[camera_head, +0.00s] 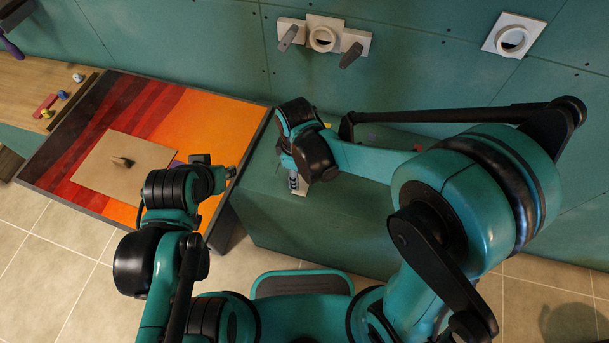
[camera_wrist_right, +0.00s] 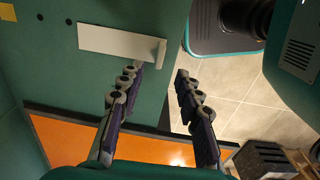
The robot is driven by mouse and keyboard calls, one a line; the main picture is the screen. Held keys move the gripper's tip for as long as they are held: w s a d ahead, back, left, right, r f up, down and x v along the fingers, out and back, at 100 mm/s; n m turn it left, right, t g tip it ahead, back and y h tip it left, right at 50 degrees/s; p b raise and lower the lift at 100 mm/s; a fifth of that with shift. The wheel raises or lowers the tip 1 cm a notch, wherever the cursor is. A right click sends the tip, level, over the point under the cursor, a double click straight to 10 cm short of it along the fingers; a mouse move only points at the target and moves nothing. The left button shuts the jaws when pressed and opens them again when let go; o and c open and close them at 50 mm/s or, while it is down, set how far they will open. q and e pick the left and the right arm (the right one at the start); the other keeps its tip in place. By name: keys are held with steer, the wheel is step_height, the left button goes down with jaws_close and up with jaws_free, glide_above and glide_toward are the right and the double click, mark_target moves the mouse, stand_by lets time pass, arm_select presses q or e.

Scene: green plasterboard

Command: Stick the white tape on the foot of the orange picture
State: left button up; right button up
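The white tape (camera_wrist_right: 118,42) is a flat white strip on a green surface in the right wrist view, with a raised end near the surface's edge. In the head view a small part of it (camera_head: 301,189) shows below my right gripper (camera_head: 294,181). In the right wrist view my right gripper (camera_wrist_right: 157,78) is open and empty, its fingertips near the tape's raised end. The orange picture (camera_head: 220,115) leans at the left; its orange part also shows in the right wrist view (camera_wrist_right: 70,142). My left gripper (camera_head: 226,176) is over its lower right; its fingers are unclear.
The green box (camera_head: 300,225) bears the tape. A brown square board with a handle (camera_head: 105,170) lies against the picture. White wall fittings (camera_head: 322,37) and another one (camera_head: 513,36) are on the green wall. A wooden surface (camera_head: 22,90) with small items is at far left.

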step_height(320, 180, down, 3)
steer(key=shift+a+b, duration=0.1)
steer(key=shift+b, duration=0.5)
steer(key=f+b, duration=0.1)
steer(key=f, duration=0.2)
steer(key=f+b, duration=0.1)
steer(key=f, duration=0.1)
steer(key=shift+d+b, duration=0.25)
steer(key=shift+b, duration=0.05)
steer(key=shift+r, duration=0.1)
jaws_close()
